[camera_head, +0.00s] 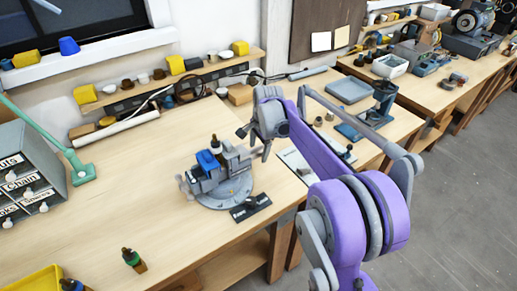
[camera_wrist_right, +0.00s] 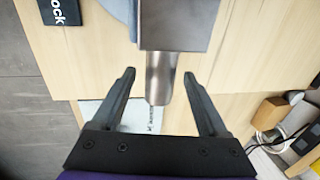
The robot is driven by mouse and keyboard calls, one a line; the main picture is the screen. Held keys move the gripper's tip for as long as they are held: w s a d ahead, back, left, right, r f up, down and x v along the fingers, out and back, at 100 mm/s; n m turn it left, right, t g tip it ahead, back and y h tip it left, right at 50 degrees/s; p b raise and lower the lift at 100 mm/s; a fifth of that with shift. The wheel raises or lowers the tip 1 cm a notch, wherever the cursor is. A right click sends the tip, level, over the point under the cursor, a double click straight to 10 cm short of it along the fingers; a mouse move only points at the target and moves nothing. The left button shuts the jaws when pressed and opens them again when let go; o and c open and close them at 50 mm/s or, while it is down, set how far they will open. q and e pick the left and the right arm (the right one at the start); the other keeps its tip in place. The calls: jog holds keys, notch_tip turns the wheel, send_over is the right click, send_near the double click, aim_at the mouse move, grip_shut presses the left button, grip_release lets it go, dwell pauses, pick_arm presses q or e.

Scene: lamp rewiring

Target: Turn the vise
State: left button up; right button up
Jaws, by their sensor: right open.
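The vise (camera_head: 212,175) stands on the wooden workbench, grey with a round base and a blue piece on top. A dark bottle-like item is at its jaws. My right gripper (camera_head: 253,146) is at the vise's right side, with fingers apart. In the right wrist view, the gripper (camera_wrist_right: 159,76) has its open fingers on either side of a grey metal cylinder (camera_wrist_right: 159,78) that projects from the vise's block (camera_wrist_right: 177,25). A gap shows on both sides, so neither finger touches it. My left gripper is not in view.
A dark label plate (camera_head: 250,207) lies in front of the vise. A small dark bottle (camera_head: 132,259) and a yellow tray (camera_head: 35,281) are at front left. A drawer cabinet (camera_head: 25,170) and green lamp arm (camera_head: 40,135) stand left. The bench between is mostly clear.

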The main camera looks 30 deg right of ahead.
grip_shut()
dwell(0.4)
dwell(1.0)
